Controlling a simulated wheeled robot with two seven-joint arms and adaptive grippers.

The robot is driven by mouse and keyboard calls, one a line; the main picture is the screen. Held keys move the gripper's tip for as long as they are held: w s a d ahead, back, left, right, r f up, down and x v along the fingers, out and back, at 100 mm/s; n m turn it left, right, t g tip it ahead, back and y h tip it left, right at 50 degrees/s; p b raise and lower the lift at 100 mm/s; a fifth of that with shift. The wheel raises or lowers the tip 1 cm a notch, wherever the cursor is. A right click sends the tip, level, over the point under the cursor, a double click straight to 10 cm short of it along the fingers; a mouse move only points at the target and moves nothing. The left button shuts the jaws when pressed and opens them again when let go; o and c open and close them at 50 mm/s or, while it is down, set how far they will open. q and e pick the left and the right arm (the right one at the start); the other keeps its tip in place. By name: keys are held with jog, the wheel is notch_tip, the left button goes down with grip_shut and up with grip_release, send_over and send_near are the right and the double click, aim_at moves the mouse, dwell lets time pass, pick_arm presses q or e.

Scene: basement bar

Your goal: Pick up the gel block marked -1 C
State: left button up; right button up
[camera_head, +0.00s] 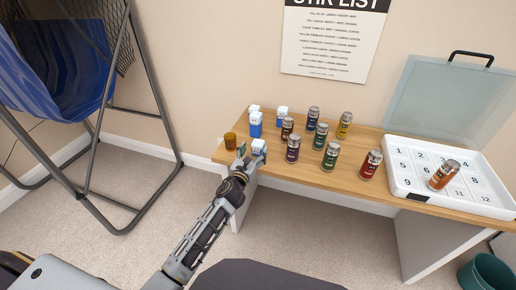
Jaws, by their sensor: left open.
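Several small white-and-blue blocks stand at the left end of the wooden table: a near one (259,146), one behind it (256,125), one at the back (254,109) and one further right (282,115). Their markings are too small to read, so I cannot tell which is -1 C. My left gripper (248,159) is open at the table's front left edge, close to the near block. Its fingers overlap the lower part of that block in view; I cannot tell whether they touch it. My right gripper is out of view.
A brown cup (230,140) stands left of the near block. Several coloured cans stand to the right, including a purple one (292,148). A numbered white tray (400,182) holds an orange can (443,175). A blue hanging chair (75,60) with a dark frame is at left.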

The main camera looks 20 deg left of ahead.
pick_arm(q)
jog(key=shift+w, duration=0.85)
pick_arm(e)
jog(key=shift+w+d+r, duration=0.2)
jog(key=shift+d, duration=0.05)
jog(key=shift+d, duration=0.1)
pick_arm(q)
jog(key=shift+w, duration=0.1)
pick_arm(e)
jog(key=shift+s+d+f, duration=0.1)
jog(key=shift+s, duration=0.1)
